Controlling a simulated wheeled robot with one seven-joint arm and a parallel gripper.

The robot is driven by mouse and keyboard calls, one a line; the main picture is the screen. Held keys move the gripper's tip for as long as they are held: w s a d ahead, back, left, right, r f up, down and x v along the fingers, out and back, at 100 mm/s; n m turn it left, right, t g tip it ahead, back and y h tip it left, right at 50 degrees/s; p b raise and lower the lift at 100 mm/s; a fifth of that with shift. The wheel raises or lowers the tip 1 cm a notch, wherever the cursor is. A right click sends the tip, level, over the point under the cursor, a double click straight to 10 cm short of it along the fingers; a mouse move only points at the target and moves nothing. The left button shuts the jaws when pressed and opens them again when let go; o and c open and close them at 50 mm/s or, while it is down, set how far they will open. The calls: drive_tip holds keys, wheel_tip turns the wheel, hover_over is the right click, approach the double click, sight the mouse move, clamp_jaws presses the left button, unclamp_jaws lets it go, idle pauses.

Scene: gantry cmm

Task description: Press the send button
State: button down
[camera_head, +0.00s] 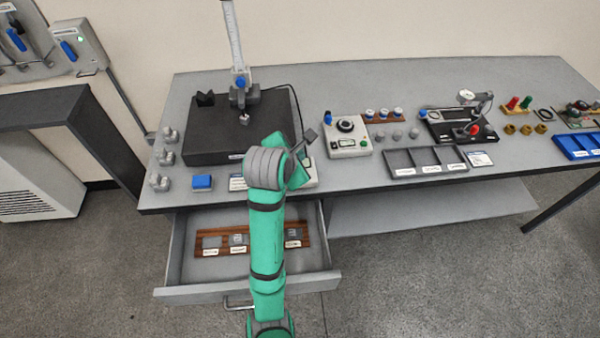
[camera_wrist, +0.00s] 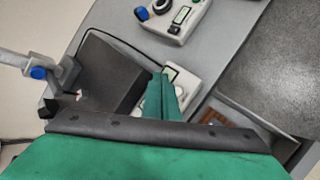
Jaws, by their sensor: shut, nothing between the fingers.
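A small pale box (camera_wrist: 190,82) with a green display (camera_wrist: 170,73) and a light round control (camera_wrist: 179,91) shows in the wrist view. It sits beside the black block, and I cannot read its labels, so I cannot tell which control is the send button. My gripper (camera_wrist: 160,80) is shut and empty, its green fingers over the box and hiding its left part. I cannot tell whether the fingertips touch it. In the head view my arm covers most of the box, and only its right edge (camera_head: 311,182) shows.
A black block (camera_head: 215,135) with an upright gauge stand (camera_head: 236,45) is at the left. Another pale control box (camera_head: 349,147) with a dark knob stands to the right. An open drawer (camera_head: 185,292) juts out below. Trays and small parts fill the bench (camera_head: 480,85) further right.

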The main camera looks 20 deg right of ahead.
drive_tip(key=shift+f, duration=2.55)
drive_tip(key=shift+f, duration=0.1)
drive_tip(key=shift+f, duration=0.35)
drive_tip(key=shift+f, duration=0.45)
idle(0.7)
drive_tip(key=shift+r, duration=0.9)
drive_tip(key=shift+r, duration=0.1)
drive_tip(key=shift+r, duration=2.4)
